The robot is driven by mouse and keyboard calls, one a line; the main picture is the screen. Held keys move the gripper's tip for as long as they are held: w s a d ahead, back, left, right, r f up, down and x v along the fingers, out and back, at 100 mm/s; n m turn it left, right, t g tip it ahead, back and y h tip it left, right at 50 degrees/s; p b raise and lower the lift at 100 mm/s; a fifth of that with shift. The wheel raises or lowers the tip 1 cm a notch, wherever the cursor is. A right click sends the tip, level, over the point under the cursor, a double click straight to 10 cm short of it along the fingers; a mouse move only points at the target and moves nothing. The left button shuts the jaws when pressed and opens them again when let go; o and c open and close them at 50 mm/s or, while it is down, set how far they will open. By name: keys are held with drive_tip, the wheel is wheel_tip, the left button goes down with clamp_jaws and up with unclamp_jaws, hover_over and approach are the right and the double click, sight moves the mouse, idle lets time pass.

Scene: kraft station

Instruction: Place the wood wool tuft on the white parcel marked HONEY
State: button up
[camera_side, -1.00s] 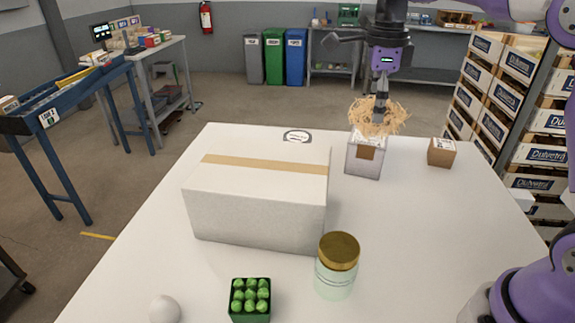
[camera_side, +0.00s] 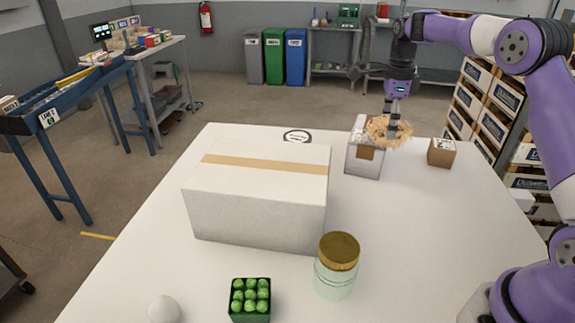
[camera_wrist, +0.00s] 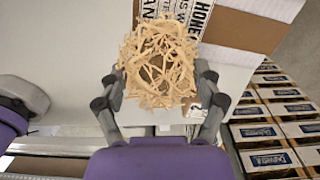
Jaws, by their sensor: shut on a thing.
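My gripper (camera_side: 392,122) points down and is shut on the wood wool tuft (camera_side: 388,134), a tangled straw-coloured ball. In the side view the tuft overlaps the upper right of a small white parcel (camera_side: 362,166) with a brown patch, hiding part of it. In the wrist view the tuft (camera_wrist: 158,60) sits between the fingers of my gripper (camera_wrist: 160,78). Above it shows a white parcel face marked HONEY (camera_wrist: 203,14), with a brown part beside it. The tuft partly covers this print. I cannot tell whether the tuft touches the parcel.
A small brown box (camera_side: 441,153) stands to the right. A large white carton with tan tape (camera_side: 258,208) fills the left middle of the white table (camera_side: 420,250). A gold-lidded jar (camera_side: 337,266), a green punnet (camera_side: 250,300) and a white ball (camera_side: 164,309) stand in front.

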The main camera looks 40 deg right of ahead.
drive_tip(key=shift+f, duration=0.7)
drive_tip(key=shift+c, duration=0.3)
drive_tip(key=shift+f, duration=0.25)
drive_tip(key=shift+c, duration=1.3)
drive_tip(key=o, duration=1)
drive_tip(key=shift+o, duration=0.2)
drive_tip(key=shift+r, duration=0.1)
